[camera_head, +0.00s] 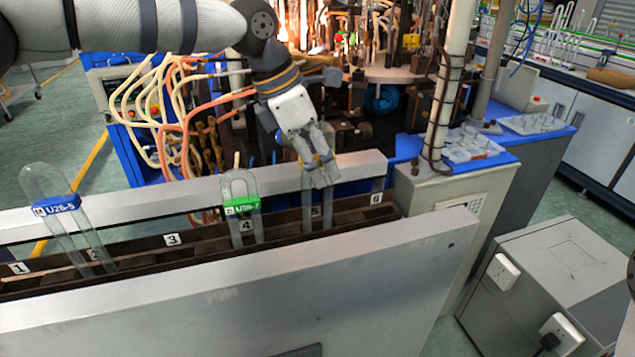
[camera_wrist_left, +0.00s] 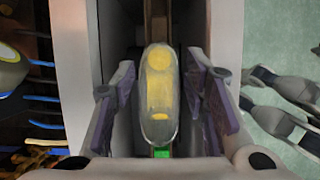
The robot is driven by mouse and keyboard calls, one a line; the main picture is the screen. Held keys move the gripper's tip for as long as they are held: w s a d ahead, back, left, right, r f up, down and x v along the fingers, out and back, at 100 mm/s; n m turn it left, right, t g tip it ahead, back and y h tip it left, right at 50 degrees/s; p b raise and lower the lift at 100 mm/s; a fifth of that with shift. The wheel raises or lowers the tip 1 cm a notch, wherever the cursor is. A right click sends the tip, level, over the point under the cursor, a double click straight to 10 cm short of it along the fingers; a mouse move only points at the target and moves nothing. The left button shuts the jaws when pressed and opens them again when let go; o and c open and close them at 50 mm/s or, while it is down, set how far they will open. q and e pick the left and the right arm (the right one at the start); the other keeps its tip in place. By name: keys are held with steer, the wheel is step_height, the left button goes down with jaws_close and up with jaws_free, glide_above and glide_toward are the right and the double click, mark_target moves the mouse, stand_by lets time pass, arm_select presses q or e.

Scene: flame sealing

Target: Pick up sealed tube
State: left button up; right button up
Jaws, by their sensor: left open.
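A clear U-shaped tube (camera_head: 307,205) with a yellow part stands upright in slot 5 of the rack (camera_head: 320,272). My left gripper (camera_head: 321,178) is above slot 5 and partly hides the top of this tube. In the left wrist view, the rounded top of the tube with its yellow marks (camera_wrist_left: 158,100) lies between the two open fingers of my left gripper (camera_wrist_left: 160,75). A gap shows on each side of the tube.
A tube with a green U26-7 label (camera_head: 241,205) stands in slot 4. A tube with a blue U26-5 label (camera_head: 57,206) leans near slot 2. Slots 3 and 6 look empty. A pole (camera_head: 449,80) and sealing machine (camera_head: 375,72) stand behind the rack.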

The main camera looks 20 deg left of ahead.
arm_select(q)
jaws_close()
